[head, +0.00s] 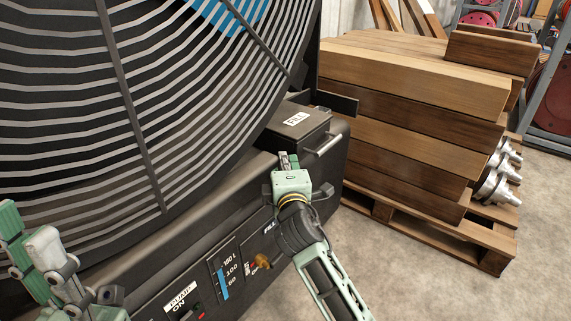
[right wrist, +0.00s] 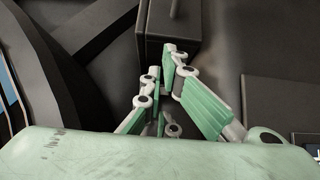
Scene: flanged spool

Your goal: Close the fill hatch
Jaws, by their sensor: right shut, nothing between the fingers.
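The fill hatch (head: 295,119) is a dark box-like lid with a white FILL label, on the machine's top right corner in the head view. A pale bar handle (head: 325,144) is at its front right edge. I cannot tell whether the lid lies fully down. My right gripper (head: 288,160) is shut and empty, just in front of the hatch's near side. In the right wrist view its fingertips (right wrist: 166,68) are close under a dark box edge (right wrist: 168,28); contact is unclear. My left gripper (head: 28,232) is at the lower left, fingers apart, away from the hatch.
A large ribbed reel guard (head: 130,110) fills the left. The control panel (head: 225,278) has a level gauge and an orange-brown knob (head: 262,261). Stacked timber (head: 420,100) on a pallet (head: 430,232) stands right of the machine. Floor at the lower right is clear.

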